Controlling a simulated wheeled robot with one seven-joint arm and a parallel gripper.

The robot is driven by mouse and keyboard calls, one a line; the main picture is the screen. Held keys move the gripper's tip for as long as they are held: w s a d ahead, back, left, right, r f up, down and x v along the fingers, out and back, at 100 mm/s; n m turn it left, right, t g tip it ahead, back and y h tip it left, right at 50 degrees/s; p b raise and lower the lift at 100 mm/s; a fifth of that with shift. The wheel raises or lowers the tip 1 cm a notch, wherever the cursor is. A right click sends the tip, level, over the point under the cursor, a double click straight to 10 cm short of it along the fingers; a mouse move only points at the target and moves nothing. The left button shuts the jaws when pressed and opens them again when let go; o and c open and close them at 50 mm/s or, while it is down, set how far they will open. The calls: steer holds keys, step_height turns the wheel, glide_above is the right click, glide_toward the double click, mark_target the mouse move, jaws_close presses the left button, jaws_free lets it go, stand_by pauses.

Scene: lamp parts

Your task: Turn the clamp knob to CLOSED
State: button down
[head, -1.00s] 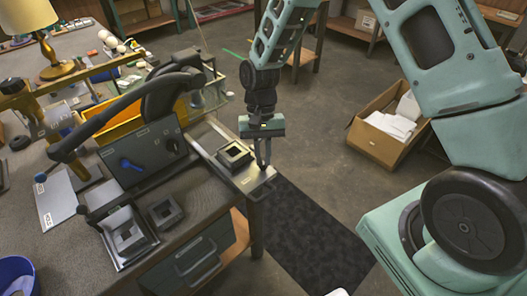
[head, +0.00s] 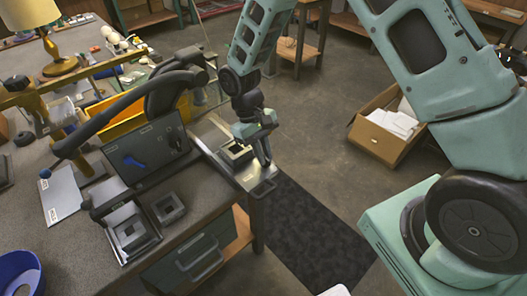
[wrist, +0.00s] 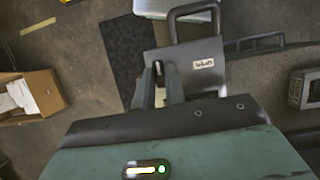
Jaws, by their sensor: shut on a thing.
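My gripper (head: 264,163) points down at the near right end of a grey metal plate (head: 215,128) on the bench edge. In the wrist view my gripper (wrist: 160,82) is shut on a small dark piece (wrist: 158,67). I cannot tell surely whether this piece is the clamp knob; the fingers hide much of it. A white label with dark lettering (wrist: 204,63) is on the plate beside the fingers, seen upside down. My gripper is apart from that panel.
A square dark block (head: 237,152) sits on the plate beside my gripper. More square blocks (head: 168,207) and a black curved arm (head: 115,115) are on the bench to the left. A cardboard box (head: 385,135) stands on the floor at right.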

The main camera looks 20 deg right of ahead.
stand_by(0.4)
steer(key=c, duration=1.4)
jaws_free()
steer(key=shift+c, duration=0.2)
steer(key=b+v, duration=0.2)
steer(key=v, duration=1.5)
steer(key=shift+r+b, duration=0.3)
steer(key=shift+b, duration=0.1)
steer(key=shift+s+a, duration=0.1)
steer(key=s+a+r+n+t+y, duration=0.1)
steer(key=s+a, duration=0.2)
steer(key=s, duration=0.5)
steer(key=s+a+r+n+t, duration=0.1)
steer(key=s+a+n, duration=0.15)
steer(key=s, duration=0.55)
steer(key=s+d+f+t+y, duration=0.1)
steer(key=s+t, duration=0.1)
steer(key=s, duration=0.9)
steer(key=shift+s+d+f+n, duration=0.2)
steer(key=shift+s+f+n, duration=0.05)
steer(key=shift+s+n, duration=0.1)
